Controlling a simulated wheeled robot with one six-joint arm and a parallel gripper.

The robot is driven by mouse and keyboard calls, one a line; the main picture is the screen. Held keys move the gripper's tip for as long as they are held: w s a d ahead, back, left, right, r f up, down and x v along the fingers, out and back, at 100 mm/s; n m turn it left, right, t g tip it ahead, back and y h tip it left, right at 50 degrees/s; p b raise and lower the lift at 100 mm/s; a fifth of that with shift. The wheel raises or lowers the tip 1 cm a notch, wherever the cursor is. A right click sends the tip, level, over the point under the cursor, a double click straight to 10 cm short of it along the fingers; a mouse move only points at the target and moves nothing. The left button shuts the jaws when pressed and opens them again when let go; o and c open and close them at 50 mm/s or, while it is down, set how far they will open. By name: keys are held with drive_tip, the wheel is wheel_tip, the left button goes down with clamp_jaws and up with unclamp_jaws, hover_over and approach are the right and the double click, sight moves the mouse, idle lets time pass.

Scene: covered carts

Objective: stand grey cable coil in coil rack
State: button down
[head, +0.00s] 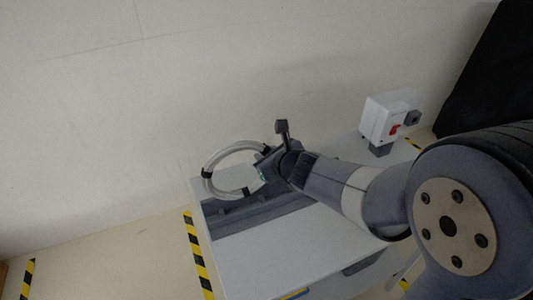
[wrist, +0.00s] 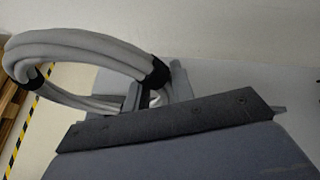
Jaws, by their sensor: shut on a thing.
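The grey cable coil (head: 207,172) is a pale ring with dark bands, held out at the left of my gripper (head: 266,166) in the head view. My gripper is shut on the coil's near side. In the wrist view the coil (wrist: 85,42) fills the upper left, and a black band sits by my gripper's fingers (wrist: 155,96). The coil rack (head: 252,212) is the dark grey piece with raised rails on the cart top. The coil's lower edge overlaps the rack in the head view; I cannot tell whether they touch. The rack is not clearly visible in the wrist view.
The white cart top (head: 260,250) is bare in front of the rack. A white box with a red switch (head: 381,119) stands at the cart's far right. A plain wall is close behind. Yellow-black tape (head: 198,254) marks the floor at left.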

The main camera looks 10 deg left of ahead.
drive_tip(key=shift+f+b, duration=2.5)
drive_tip(key=shift+f, duration=0.1)
drive_tip(key=c, duration=1.1)
unclamp_jaws()
drive_tip(key=shift+f, duration=0.1)
drive_tip(key=shift+p+v, duration=1.85)
drive_tip(key=shift+v, duration=3.6)
drive_tip(key=shift+w+a, duration=0.1)
